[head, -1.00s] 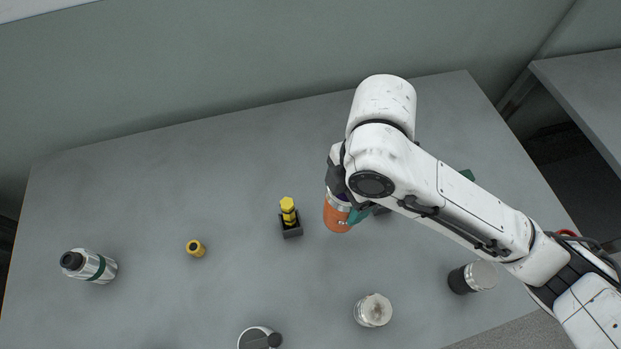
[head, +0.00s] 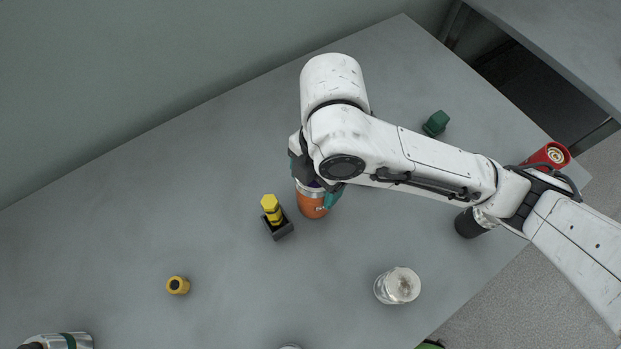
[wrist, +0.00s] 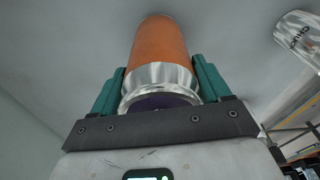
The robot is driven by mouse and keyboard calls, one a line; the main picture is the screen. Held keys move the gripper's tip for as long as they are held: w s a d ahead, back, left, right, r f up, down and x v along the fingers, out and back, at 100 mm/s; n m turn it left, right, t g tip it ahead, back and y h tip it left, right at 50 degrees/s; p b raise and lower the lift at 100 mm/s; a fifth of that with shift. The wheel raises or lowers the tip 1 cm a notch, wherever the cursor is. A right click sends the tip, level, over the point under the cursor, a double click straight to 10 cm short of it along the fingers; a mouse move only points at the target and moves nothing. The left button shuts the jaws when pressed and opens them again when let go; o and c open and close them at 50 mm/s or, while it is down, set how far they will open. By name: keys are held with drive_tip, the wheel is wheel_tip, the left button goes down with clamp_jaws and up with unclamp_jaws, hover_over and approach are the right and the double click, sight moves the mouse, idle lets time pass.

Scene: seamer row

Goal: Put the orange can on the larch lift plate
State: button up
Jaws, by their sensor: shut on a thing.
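The orange can (head: 312,206) has an orange body and a silver end with a dark purple centre. It is in my gripper, over or on the grey table (head: 225,165); I cannot tell whether it touches the table. My gripper (wrist: 158,85) has teal fingers on both sides of the can's silver end. In the wrist view the orange can (wrist: 160,48) points away from the palm. My arm hides part of the can in the head view. I cannot make out a larch lift plate in either view.
A yellow piece (head: 270,207) in a dark holder stands just left of the can. A yellow ring (head: 177,286), clear-and-silver jar (head: 398,286), black-and-silver can (head: 466,225), green block (head: 436,122) and red can (head: 552,154) stand around. Another table (head: 570,40) is at upper right.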

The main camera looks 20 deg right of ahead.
drive_tip(key=shift+r, duration=0.1)
drive_tip(key=o, duration=1.5)
drive_tip(key=shift+c, duration=0.2)
